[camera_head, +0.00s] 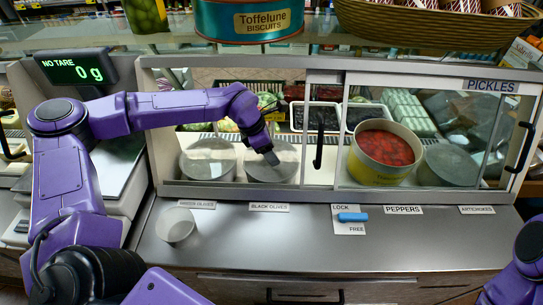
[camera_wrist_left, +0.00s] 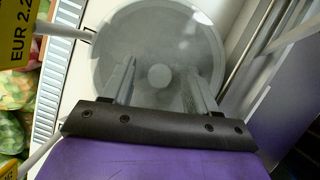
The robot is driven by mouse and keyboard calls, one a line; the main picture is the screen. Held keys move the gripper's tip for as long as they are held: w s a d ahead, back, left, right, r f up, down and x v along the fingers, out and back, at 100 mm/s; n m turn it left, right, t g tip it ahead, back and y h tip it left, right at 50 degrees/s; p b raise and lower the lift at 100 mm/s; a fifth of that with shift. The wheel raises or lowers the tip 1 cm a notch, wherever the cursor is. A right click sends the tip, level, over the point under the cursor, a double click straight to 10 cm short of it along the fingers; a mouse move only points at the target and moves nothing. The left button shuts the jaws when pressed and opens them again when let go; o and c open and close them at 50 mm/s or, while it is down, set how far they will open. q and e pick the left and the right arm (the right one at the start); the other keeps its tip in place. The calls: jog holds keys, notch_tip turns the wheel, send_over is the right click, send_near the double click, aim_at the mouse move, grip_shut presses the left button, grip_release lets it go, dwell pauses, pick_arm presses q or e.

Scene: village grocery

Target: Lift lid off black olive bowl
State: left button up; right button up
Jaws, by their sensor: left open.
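The black olive bowl (camera_head: 282,179) stands in the display case behind the BLACK OLIVES label (camera_head: 269,207). Its round grey lid (camera_head: 287,157) is on. In the left wrist view the lid (camera_wrist_left: 160,30) fills the upper middle, with a small round knob (camera_wrist_left: 160,77) at its centre. My left gripper (camera_head: 268,152) reaches into the case over this lid. In the wrist view its open fingers (camera_wrist_left: 161,85) point at the lid, one on each side of the knob. I cannot tell whether they touch it. My right gripper is out of view.
Another lidded bowl (camera_head: 208,160) stands to the left, an open bowl of red peppers (camera_head: 385,148) to the right. The case's frame and door handle (camera_head: 319,147) are close to the right of my gripper.

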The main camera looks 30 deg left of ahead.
pick_arm(q)
grip_shut()
jog(key=shift+r, duration=0.1)
